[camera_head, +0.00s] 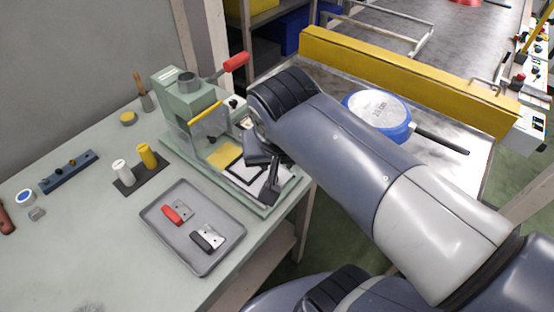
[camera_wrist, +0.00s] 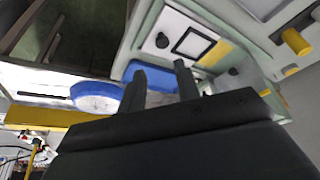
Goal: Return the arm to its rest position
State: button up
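My arm reaches in from the lower right of the head view, and my gripper (camera_head: 266,178) is at the front of the green press machine (camera_head: 188,104). In the wrist view my gripper (camera_wrist: 160,84) shows two dark fingers standing apart with nothing between them. The fingers are open and empty. Part of the gripper and the machine's right side are hidden behind my wrist in the head view.
A grey tray (camera_head: 172,256) with a red-handled and a black-handled tool lies on the table. A blue-rimmed pan (camera_head: 404,130) rests on the metal conveyor surface beyond my forearm. A yellow barrier (camera_head: 400,78) runs behind it. White and yellow cylinders stand left of the machine.

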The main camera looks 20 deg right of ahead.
jog(key=b+x, duration=0.2)
jog(key=x, duration=0.8)
jog(key=shift+w+f, duration=0.1)
jog(key=shift+f, duration=0.25)
jog(key=shift+w+f, duration=0.2)
jog(key=shift+w+a+r, duration=0.15)
jog(key=shift+w+a, duration=0.15)
jog(key=shift+w, duration=0.15)
